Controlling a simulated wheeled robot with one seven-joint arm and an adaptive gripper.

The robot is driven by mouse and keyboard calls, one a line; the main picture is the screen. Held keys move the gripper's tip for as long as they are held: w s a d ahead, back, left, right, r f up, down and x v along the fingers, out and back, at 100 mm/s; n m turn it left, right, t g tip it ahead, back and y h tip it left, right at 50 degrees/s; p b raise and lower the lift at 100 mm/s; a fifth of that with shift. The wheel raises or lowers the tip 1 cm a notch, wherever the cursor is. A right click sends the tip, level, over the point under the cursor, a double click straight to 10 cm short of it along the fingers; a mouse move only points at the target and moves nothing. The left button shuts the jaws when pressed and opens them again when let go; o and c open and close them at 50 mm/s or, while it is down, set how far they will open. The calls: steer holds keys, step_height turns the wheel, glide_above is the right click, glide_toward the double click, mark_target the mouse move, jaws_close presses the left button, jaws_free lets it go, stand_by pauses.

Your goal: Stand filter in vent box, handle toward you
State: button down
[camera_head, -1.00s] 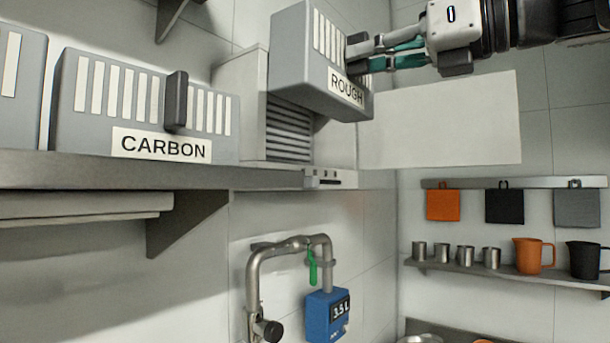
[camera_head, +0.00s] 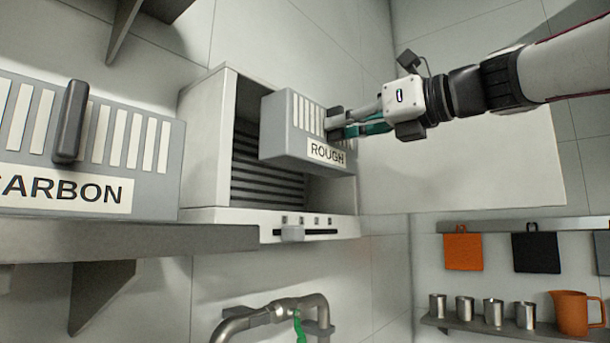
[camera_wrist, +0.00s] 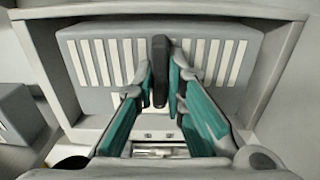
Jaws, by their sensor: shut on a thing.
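The grey filter labelled ROUGH (camera_head: 290,125) is held at the mouth of the vent box (camera_head: 205,150), upright and slightly tilted, with its slotted, labelled face outward. My gripper (camera_head: 340,125) is shut on the filter's dark handle, which in the wrist view is a vertical bar (camera_wrist: 160,70) between the two teal fingers. In the wrist view the filter (camera_wrist: 95,60) lies within the light frame of the box (camera_wrist: 285,45). How deep it sits is hard to tell. The box's dark ribbed inside (camera_head: 255,165) shows left of and below the filter in the head view.
A filter labelled CARBON (camera_head: 150,145) stands on the shelf (camera_head: 120,238) to the left. The box's open door panel (camera_head: 500,165) is at the right, behind my arm. A slider (camera_head: 292,233) is on the box's front lip. Pipes (camera_head: 270,313) run below.

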steer(key=p, duration=0.1)
glide_above(300, 169)
steer(key=w, duration=0.2)
steer(key=shift+s+d, duration=0.1)
steer(key=shift+d, duration=0.15)
steer(key=shift+w+a+f, duration=0.1)
steer(key=shift+a+f, duration=0.05)
steer(key=shift+f, duration=0.4)
steer(key=shift+w+a+f, duration=0.1)
steer(key=shift+f, duration=0.45)
step_height(300, 169, down, 4)
steer(key=shift+f, duration=0.1)
steer(key=shift+w+a+f, duration=0.15)
steer(key=shift+a+f, duration=0.05)
steer(key=shift+f, duration=0.1)
steer(key=shift+f, duration=0.2)
steer(key=c, duration=1.7)
jaws_free()
steer(key=shift+o, duration=0.2)
